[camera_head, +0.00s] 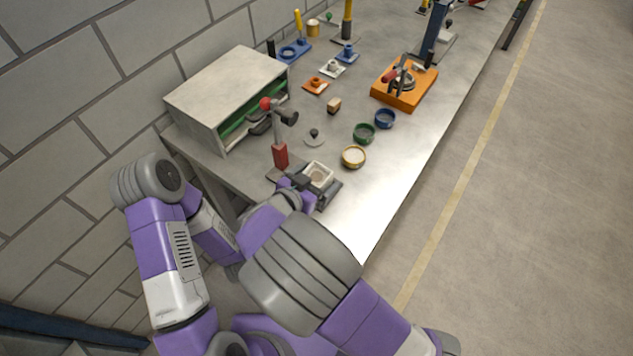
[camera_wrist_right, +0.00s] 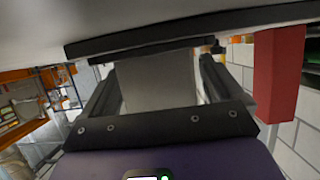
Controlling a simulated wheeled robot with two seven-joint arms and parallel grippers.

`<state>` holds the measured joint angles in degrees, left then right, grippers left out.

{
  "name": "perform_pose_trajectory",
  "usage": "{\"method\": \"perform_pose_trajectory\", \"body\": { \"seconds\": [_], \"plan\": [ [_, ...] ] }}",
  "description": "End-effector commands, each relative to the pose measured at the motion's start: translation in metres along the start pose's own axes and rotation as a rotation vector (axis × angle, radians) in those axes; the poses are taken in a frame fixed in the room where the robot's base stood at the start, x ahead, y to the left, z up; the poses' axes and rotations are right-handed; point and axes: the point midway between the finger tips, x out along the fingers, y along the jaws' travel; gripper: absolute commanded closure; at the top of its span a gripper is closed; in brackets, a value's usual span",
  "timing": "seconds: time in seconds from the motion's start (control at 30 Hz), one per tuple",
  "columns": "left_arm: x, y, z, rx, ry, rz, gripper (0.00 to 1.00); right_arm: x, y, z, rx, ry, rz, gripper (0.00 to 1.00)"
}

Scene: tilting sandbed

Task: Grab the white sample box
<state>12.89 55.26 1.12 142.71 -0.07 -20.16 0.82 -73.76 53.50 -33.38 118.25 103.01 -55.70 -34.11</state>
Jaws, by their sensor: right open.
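The white sample box (camera_head: 319,173) is a small open-topped box with a beige inside, standing on a dark flat base (camera_head: 328,195) at the bench's near end. My right gripper (camera_head: 308,181) is at the box's near side. In the right wrist view the pale box wall (camera_wrist_right: 158,82) lies between the two dark fingers of my right gripper (camera_wrist_right: 160,78). The jaws are open, with a narrow gap showing beside the box at the right finger. Contact at the left finger is unclear. My left gripper does not show.
A red post (camera_head: 280,155) with a lever stands close left of the box. A yellow-rimmed bowl (camera_head: 353,156), a green bowl (camera_head: 364,133) and a blue bowl (camera_head: 385,118) stand beyond it. A grey cabinet (camera_head: 205,100) is against the wall. The bench's right front is clear.

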Motion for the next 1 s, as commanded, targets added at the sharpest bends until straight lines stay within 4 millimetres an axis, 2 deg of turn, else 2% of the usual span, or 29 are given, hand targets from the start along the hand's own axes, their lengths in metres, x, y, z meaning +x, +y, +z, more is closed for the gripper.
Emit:
{"method": "perform_pose_trajectory", "body": {
  "seconds": [0.13,0.17,0.57,0.83,1.0],
  "plan": [
    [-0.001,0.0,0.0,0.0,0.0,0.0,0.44,0.0,0.0,-0.001,0.0,0.0,-0.001,0.06],
    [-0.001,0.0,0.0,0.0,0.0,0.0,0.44,-0.001,0.0,-0.001,0.0,0.0,-0.001,0.09],
    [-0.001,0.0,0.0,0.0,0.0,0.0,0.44,-0.001,0.0,0.0,0.0,0.0,-0.001,0.71],
    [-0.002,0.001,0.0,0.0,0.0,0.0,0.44,-0.002,-0.001,-0.004,0.002,0.0,-0.001,0.72],
    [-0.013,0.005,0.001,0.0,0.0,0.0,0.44,-0.012,-0.001,-0.029,0.006,-0.001,-0.002,0.72]
  ]
}}
